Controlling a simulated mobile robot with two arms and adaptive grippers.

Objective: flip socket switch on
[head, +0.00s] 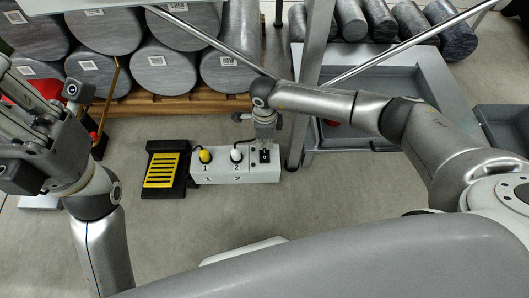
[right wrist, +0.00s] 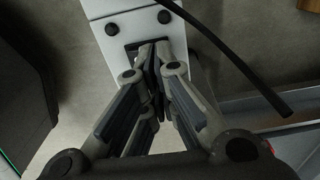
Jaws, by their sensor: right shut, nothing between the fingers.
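The white socket box (head: 222,177) lies on the floor in the middle of the head view, marked 1 and 2. A yellow plug (head: 205,156) and a white plug (head: 236,155) are in its top. The black switch (head: 264,157) is at its right end. My right gripper (head: 265,148) points down at this end, shut and empty. In the right wrist view its fingertips (right wrist: 152,48) are over the dark switch recess (right wrist: 133,45) and partly hide it; I cannot tell whether they touch the switch. My left gripper (head: 25,110) is at the left edge, away from the box; its fingers are unclear.
A black and yellow pedal (head: 161,170) stands just left of the box. A grey metal post (head: 312,80) rises close to its right end. A black cable (right wrist: 245,65) runs beside the box. Large cylinders (head: 165,68) lie behind. The floor in front is mostly clear.

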